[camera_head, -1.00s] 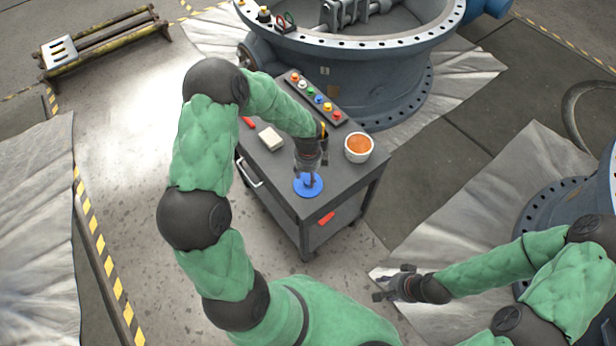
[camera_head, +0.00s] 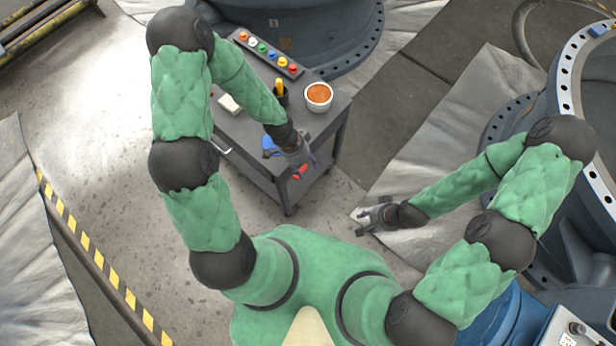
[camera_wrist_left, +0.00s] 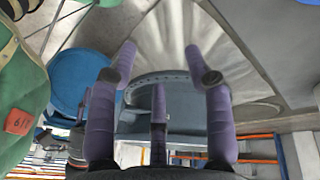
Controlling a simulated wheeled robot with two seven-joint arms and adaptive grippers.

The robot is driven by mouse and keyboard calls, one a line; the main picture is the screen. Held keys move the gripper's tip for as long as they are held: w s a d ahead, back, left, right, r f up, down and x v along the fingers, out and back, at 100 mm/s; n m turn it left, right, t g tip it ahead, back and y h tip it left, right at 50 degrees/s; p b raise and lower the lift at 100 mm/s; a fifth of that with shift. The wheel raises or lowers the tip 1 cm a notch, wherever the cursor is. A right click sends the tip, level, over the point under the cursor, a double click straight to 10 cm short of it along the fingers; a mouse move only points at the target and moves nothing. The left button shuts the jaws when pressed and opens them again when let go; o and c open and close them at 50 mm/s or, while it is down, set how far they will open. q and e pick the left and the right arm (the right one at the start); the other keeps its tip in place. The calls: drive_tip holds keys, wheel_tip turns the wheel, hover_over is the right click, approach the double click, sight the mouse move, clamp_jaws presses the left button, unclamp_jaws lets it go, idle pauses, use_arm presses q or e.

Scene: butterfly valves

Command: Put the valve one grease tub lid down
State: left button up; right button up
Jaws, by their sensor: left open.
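The grease tub (camera_head: 318,97) is a white round tub full of orange grease. It stands uncovered near the right edge of the grey cart top. A blue disc that looks like the lid (camera_head: 268,146) lies on the cart top near its front corner, partly hidden by my left forearm. My left gripper (camera_head: 308,160) is open and empty, beside the disc to its right, at the cart's front edge. Its spread fingers show in the left wrist view (camera_wrist_left: 165,65) with nothing between them. My right gripper (camera_head: 365,220) appears open and empty, off the cart to the right.
The cart (camera_head: 338,118) also holds a strip of coloured buttons (camera_head: 265,52), a black holder with a yellow item (camera_head: 280,92) and a pale block (camera_head: 229,104). A red item (camera_head: 301,172) shows at its front side. Large valve bodies stand behind and right.

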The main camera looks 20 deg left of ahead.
use_arm(q)
drive_tip(key=s+d+f+n, duration=0.5)
drive_tip(key=s+n, duration=0.4)
drive_tip(key=n, duration=0.2)
drive_tip(key=shift+s, duration=0.4)
